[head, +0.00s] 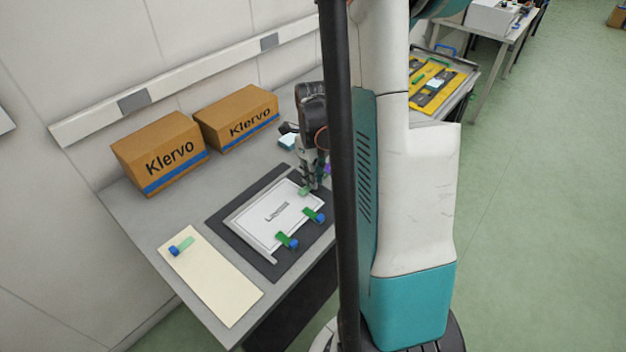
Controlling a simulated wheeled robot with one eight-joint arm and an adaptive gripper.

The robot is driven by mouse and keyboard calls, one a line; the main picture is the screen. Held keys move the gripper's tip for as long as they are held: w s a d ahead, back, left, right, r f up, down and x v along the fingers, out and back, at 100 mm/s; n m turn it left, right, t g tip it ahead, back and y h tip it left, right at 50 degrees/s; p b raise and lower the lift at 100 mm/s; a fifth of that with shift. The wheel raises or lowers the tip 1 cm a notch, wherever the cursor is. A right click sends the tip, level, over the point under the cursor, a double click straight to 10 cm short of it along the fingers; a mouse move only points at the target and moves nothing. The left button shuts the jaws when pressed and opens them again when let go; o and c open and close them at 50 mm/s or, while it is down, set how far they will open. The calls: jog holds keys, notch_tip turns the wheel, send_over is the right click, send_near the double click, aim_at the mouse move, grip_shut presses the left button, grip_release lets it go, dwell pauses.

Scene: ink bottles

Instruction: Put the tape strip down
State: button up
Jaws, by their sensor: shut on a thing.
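My gripper (312,187) is low over the far right side of the white framed sheet (262,222), which lies on a dark mat (220,217). It is shut on a green tape strip (303,191), which shows at its fingertips at the sheet's edge. I cannot tell whether the strip touches the sheet. Two more green strips with blue ends, one (287,240) and another (314,215), lie across the sheet's near right edge. Another green strip with a blue end (181,246) lies on the cream board (212,280) at the left.
Two Klervo cartons, one (160,155) and another (238,118), stand at the back by the wall. A pale blue item (287,141) sits right of them. A small purple thing (327,169) is partly hidden behind my column. Grey table (192,208) is bare between board and mat.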

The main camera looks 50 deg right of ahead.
jog(key=shift+f, duration=0.25)
jog(key=shift+f, duration=0.1)
jog(key=shift+f, duration=0.15)
jog(key=o, duration=0.7)
notch_tip(320, 180, up, 12)
jog(key=p, duration=0.4)
jog(key=shift+r, duration=0.25)
